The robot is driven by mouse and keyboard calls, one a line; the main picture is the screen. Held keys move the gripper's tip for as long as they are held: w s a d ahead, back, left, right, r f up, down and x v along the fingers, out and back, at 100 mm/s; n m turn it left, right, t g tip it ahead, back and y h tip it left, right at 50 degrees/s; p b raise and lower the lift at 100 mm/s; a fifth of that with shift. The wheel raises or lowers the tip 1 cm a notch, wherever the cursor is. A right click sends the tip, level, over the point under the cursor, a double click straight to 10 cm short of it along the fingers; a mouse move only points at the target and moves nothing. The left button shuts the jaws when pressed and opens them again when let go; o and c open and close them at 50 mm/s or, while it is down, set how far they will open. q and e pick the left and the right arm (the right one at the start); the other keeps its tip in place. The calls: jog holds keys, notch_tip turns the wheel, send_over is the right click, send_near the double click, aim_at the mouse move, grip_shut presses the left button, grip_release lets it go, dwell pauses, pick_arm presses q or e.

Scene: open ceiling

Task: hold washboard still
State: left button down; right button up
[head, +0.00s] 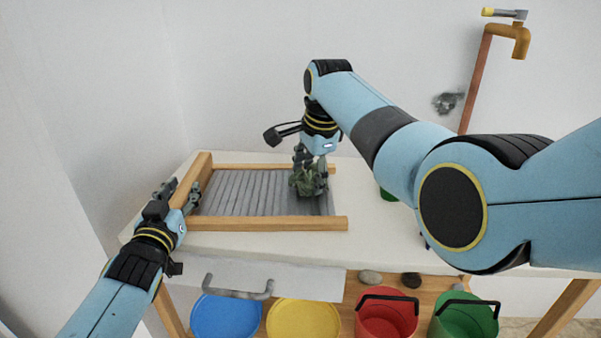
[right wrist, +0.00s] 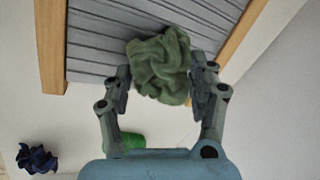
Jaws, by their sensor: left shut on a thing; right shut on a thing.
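The washboard (head: 238,190), a grey ridged panel in a wooden frame, lies on the white table. Its wooden rails and ridges also show in the right wrist view (right wrist: 95,45). My left gripper (head: 176,190) is shut on the washboard's left wooden end. My right gripper (head: 310,165) points down over the right part of the board. It is shut on a crumpled green cloth (right wrist: 162,65), which also shows in the head view (head: 306,182). The cloth is on or just above the ridges; contact is hard to tell.
The white table (head: 370,235) has free room right of the board. A dark blue crumpled cloth (right wrist: 37,158) and a green object (right wrist: 124,141) are near. Blue (head: 225,318), yellow (head: 303,318), red (head: 386,318) and green (head: 464,318) buckets stand below. A tap (head: 520,42) is at back right.

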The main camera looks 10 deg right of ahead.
aim_at(292, 180)
jog(key=d, duration=0.3)
jog(key=shift+s+d, duration=0.1)
jog(key=shift+s, duration=0.25)
jog(key=shift+w+a, duration=0.25)
jog(key=shift+a, duration=0.9)
jog(key=shift+w+a, duration=0.2)
jog(key=shift+a, duration=1)
jog(key=shift+w+a, duration=0.25)
jog(key=shift+a, duration=0.9)
jog(key=shift+s+d+r, duration=0.1)
jog(key=shift+s+d, duration=0.15)
jog(key=shift+d, duration=0.95)
jog(key=shift+s+d+f, duration=0.1)
jog(key=shift+s+d, duration=0.1)
jog(key=shift+d, duration=0.95)
jog(key=shift+s+d+r, duration=0.1)
jog(key=shift+s+d, duration=0.15)
jog(key=shift+d, duration=0.95)
jog(key=shift+a+r, duration=0.15)
jog(key=shift+r, duration=3.75)
jog(key=shift+w, duration=0.1)
jog(key=shift+f, duration=0.15)
